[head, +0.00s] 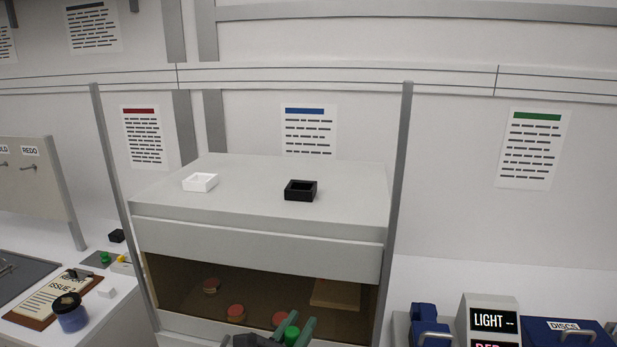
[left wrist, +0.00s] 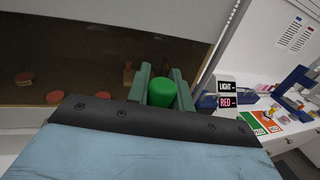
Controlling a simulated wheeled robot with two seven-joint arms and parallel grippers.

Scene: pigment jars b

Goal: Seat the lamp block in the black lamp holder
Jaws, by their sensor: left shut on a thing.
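The black lamp holder (head: 300,190), a small open square box, stands on top of the grey cabinet, right of a similar white holder (head: 200,182). My left gripper (head: 292,328) is low in the head view, in front of the cabinet opening and below the holder, well apart from it. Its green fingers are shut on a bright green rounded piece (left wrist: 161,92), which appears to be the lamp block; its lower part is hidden. The piece also shows in the head view (head: 291,334). My right gripper is not in view.
The cabinet top (head: 250,208) is otherwise clear; its front edge lies between my gripper and the holders. Posts (head: 398,190) flank the cabinet. Red-lidded jars (head: 236,312) sit inside. A LIGHT/RED display (head: 490,300) stands right; a clipboard (head: 50,298) and dark jar (head: 71,318) left.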

